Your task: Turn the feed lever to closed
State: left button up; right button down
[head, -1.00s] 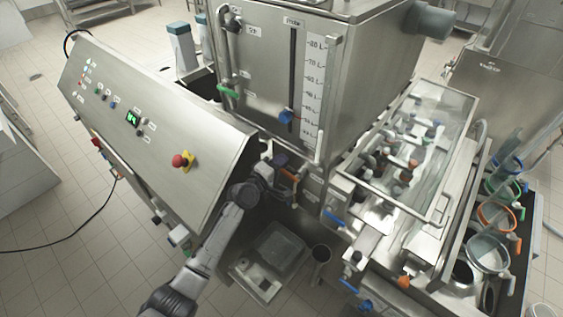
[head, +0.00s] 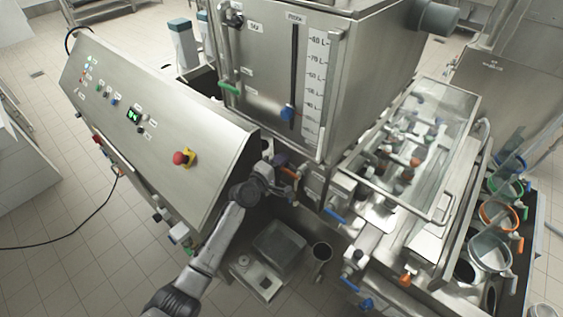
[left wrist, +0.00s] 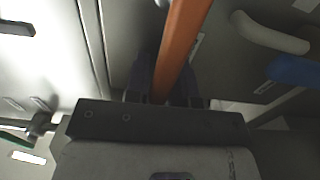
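An orange lever (head: 289,173) sits low at the front of the steel tank, just right of the control panel's lower corner. I take it for the feed lever; no label on it is readable. My left gripper (head: 284,167) is at this lever. In the left wrist view the orange lever (left wrist: 183,35) runs down between the two dark fingers (left wrist: 164,82), which lie close against both its sides. The gripper looks shut on it. The lever's lower end is hidden by the gripper body. My right gripper is not in view.
The control panel (head: 150,120) with a red emergency knob (head: 180,158) stands left of my arm. The steel tank (head: 265,75) rises behind. Blue-handled valves (head: 334,215) and the glass-covered filler (head: 415,150) are at right. A grey container (head: 279,246) stands below.

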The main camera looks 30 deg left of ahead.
pick_arm(q)
jog(key=o, duration=0.3)
jog(key=v, duration=1.3)
jog(key=shift+s, duration=0.4)
jog(key=shift+a, duration=0.1)
